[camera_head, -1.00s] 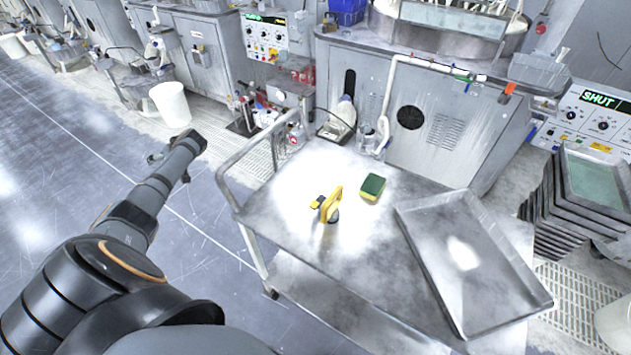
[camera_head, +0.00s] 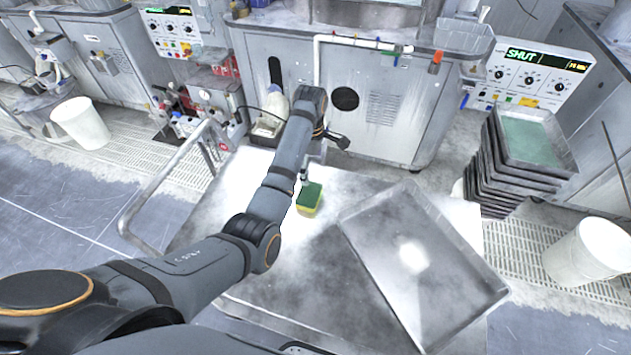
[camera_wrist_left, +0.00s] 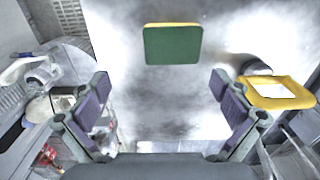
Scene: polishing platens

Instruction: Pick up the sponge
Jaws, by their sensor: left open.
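The sponge (camera_head: 310,198), green on top with a yellow layer, lies on the metal cart top (camera_head: 340,270). In the left wrist view the sponge (camera_wrist_left: 172,45) lies beyond my fingertips, between their lines, with a gap to them. My left gripper (camera_head: 322,158) is over the cart near the sponge, partly hidden by its own wrist. In the left wrist view the gripper (camera_wrist_left: 160,88) is open and empty, its two fingers wide apart. My right gripper is not in view.
A yellow-handled tool (camera_wrist_left: 280,92) lies right of the sponge in the left wrist view; my arm hides it in the head view. A shallow metal tray (camera_head: 425,265) sits on the cart's right side. The cart's rail (camera_head: 165,190) stands at the left.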

